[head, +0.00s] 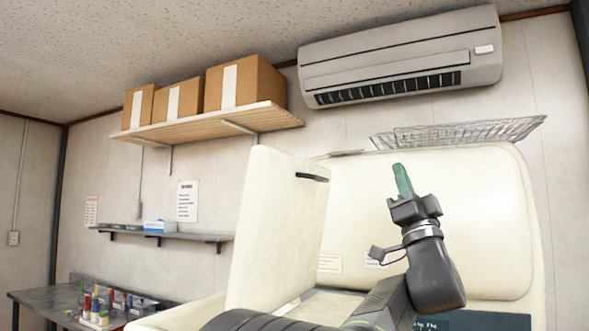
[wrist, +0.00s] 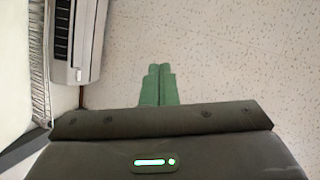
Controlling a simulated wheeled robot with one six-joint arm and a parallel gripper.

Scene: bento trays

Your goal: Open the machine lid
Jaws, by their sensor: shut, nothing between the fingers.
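The machine (head: 520,240) is a large cream-coloured body filling the right half of the head view. Its lid (head: 278,225) is a cream panel with a dark slot near its top edge, standing raised and nearly upright at the machine's left. My gripper (head: 402,180) points upward in front of the machine's back panel, to the right of the lid and apart from it. Its green fingers are shut together and empty. In the wrist view the green fingers (wrist: 158,84) lie side by side against the ceiling. My arm hides part of the machine's lower middle.
A wire rack (head: 460,132) lies on top of the machine. An air conditioner (head: 400,58) hangs above it. A wooden shelf (head: 205,122) holds cardboard boxes. A workbench (head: 35,298) with several small bottles stands at lower left. The space above my gripper looks clear.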

